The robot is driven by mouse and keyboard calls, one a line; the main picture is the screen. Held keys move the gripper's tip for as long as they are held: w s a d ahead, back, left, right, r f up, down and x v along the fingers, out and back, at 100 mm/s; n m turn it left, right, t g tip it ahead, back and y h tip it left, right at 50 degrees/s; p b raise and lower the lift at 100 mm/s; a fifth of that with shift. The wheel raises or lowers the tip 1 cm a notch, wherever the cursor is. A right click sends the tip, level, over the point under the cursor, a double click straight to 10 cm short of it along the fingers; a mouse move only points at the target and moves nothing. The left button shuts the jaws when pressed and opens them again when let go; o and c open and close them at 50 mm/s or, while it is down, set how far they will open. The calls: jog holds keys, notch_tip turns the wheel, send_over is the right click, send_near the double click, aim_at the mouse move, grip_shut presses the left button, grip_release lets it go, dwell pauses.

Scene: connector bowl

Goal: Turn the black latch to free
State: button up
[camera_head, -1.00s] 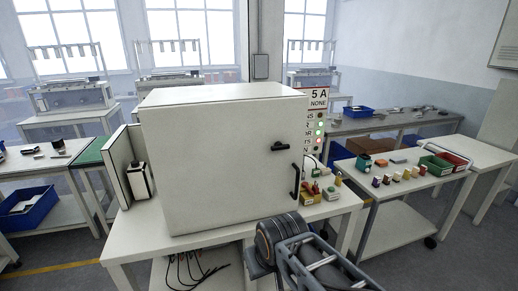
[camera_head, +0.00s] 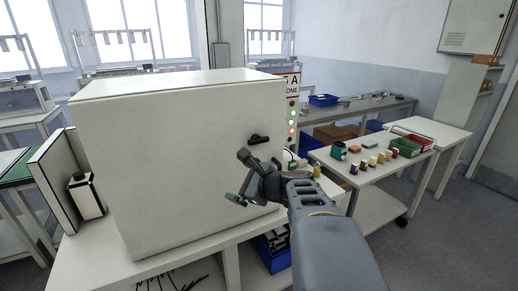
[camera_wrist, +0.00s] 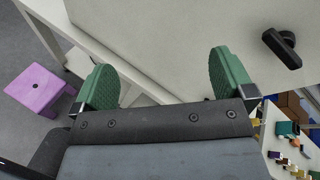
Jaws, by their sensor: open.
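The black latch (camera_head: 259,139) sits on the front face of the large white cabinet (camera_head: 165,165), near its right edge. It lies roughly level in the head view. In the wrist view the latch (camera_wrist: 282,48) shows at the upper right, beyond the right fingertip. My gripper (camera_head: 239,176) is open and empty in front of the cabinet, below and a little left of the latch, not touching it. Its green finger pads (camera_wrist: 166,80) are spread wide in the wrist view. The black door handle below the latch is hidden behind my gripper and arm in the head view.
The cabinet stands on a white table (camera_head: 100,235). A status panel with lights (camera_head: 292,115) is behind it. A cart (camera_head: 375,165) with small coloured parts and bins stands to the right. A purple stool (camera_wrist: 40,90) shows in the wrist view. A blue bin (camera_head: 272,252) sits under the table.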

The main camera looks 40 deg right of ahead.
aim_at(260, 141)
jog(key=d+r+m+t+h+b, duration=0.1)
jog(key=d+m+t+h, duration=0.15)
jog(key=d+m, duration=0.3)
jog(key=d+r+m+t+h, duration=0.1)
jog(key=d+r+m+h, duration=0.1)
jog(key=d+m+h, duration=0.4)
jog(key=w+d, duration=0.1)
jog(key=w, duration=0.3)
jog(key=w+d+y+p, duration=0.1)
jog(key=w, duration=0.3)
jog(key=w+d+y+p, duration=0.1)
jog(key=w, duration=0.3)
jog(key=shift+w+d, duration=0.2)
jog(key=shift+w, duration=0.05)
jog(key=shift+c, duration=0.3)
jog(key=c, duration=0.7)
